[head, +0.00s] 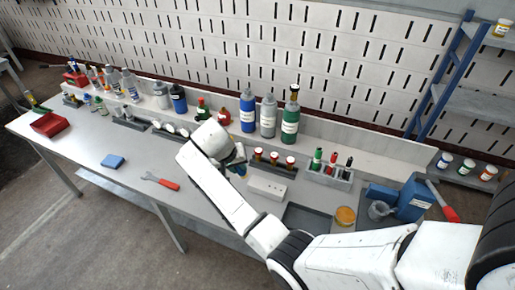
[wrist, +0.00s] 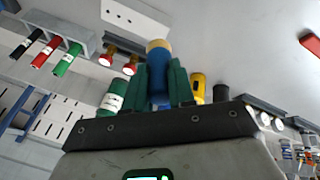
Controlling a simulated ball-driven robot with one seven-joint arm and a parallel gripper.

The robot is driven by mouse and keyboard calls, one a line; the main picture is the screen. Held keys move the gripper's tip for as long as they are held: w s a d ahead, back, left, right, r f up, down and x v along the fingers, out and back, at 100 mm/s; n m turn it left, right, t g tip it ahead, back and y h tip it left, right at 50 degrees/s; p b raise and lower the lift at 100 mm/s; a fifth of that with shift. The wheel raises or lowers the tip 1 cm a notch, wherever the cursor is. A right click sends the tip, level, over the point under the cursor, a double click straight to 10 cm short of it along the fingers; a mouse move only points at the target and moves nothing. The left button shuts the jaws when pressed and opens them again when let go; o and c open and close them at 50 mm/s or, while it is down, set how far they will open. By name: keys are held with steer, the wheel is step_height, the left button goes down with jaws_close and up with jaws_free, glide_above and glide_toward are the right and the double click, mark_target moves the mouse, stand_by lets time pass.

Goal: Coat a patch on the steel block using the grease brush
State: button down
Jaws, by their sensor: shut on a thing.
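My gripper (head: 238,168) is over the middle of the bench, its tip partly hidden by my arm in the head view. In the wrist view its green fingers (wrist: 160,88) are shut on a short blue piece with a tan end, which looks like the grease brush (wrist: 158,58). A bit of blue shows under the gripper in the head view. A pale block with small holes (head: 267,188), possibly the steel block, lies just right of the gripper. It also shows at the top of the wrist view (wrist: 135,18), apart from the brush. I see no coating on it.
Red-capped jars (head: 273,158) and tall bottles (head: 268,116) stand behind the gripper. A rack of tubes (head: 330,175), a dark tray (head: 307,218) and an orange-topped tin (head: 345,216) are to the right. A wrench (head: 160,181) and blue pad (head: 113,161) lie left on open bench.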

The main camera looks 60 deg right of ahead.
steer(key=s+d+r+m, duration=0.2)
steer(key=s+d, duration=0.1)
steer(key=d, duration=0.4)
steer(key=shift+m, duration=0.3)
steer(key=f, duration=0.1)
steer(key=f+b, duration=0.1)
steer(key=f, duration=0.1)
steer(key=f+b, duration=0.1)
steer(key=f, duration=0.1)
steer(key=shift+d+f, duration=0.15)
steer(key=shift+d, duration=0.1)
